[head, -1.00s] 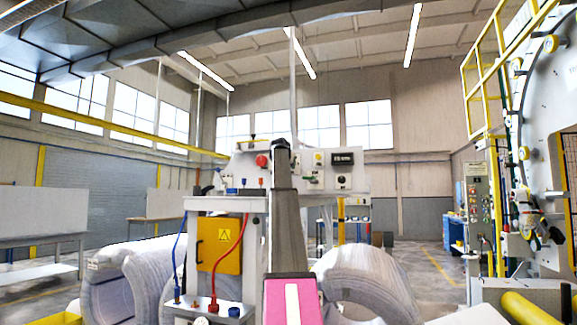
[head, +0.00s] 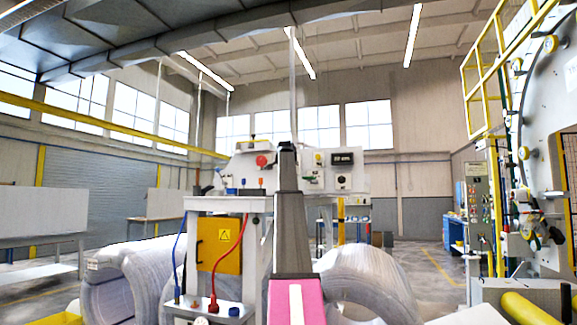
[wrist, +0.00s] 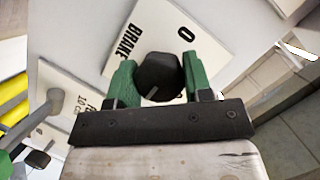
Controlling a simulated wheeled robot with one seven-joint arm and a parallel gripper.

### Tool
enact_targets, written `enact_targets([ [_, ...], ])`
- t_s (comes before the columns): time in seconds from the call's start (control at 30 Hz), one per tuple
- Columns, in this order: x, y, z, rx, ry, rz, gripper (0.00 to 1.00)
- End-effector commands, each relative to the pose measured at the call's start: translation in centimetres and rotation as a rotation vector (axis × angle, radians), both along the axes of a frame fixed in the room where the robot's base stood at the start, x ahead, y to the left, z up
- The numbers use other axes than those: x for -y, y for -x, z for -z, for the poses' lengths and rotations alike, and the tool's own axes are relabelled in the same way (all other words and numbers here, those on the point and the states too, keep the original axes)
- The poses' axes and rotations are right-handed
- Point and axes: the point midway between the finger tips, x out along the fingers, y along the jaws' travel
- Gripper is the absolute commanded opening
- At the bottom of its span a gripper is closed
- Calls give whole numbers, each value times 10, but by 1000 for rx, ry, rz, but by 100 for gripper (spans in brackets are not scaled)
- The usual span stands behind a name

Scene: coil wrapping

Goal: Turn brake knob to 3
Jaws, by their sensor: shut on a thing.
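The black brake knob (wrist: 158,76) sits on a white plate (wrist: 150,35) lettered BRAKE, with a 0 printed near its upper edge in the wrist view. A short pale mark shows on the knob's lower side. My gripper (wrist: 160,80) has green fingers on both sides of the knob and is shut on it. The other scale figures are hidden or out of frame, so I cannot read the setting. In the head view my arm stands in front of the control panel (head: 312,183) and hides the gripper and knob.
A second lettered plate (wrist: 60,95) and a small black knob (wrist: 38,159) lie at left in the wrist view. A red button (head: 262,161) and a display (head: 342,158) are on the panel. Wrapped coils (head: 368,285) stand below.

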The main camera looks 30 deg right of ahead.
Motion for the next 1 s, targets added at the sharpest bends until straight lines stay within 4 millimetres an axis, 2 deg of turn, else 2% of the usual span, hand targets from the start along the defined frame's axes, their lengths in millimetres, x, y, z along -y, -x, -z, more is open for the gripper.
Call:
enact_targets([
  [0.33,0,1,2,1,-6,1,22],
  [0.37,0,1,2,1,-6,1,49],
  [0.4,0,1,2,0,-6,2,62],
  [0.43,0,1,2,0,-5,1,71],
  [0.77,-1,1,0,1,-3,0,71],
  [1.0,-12,17,-4,1,-3,0,71],
])
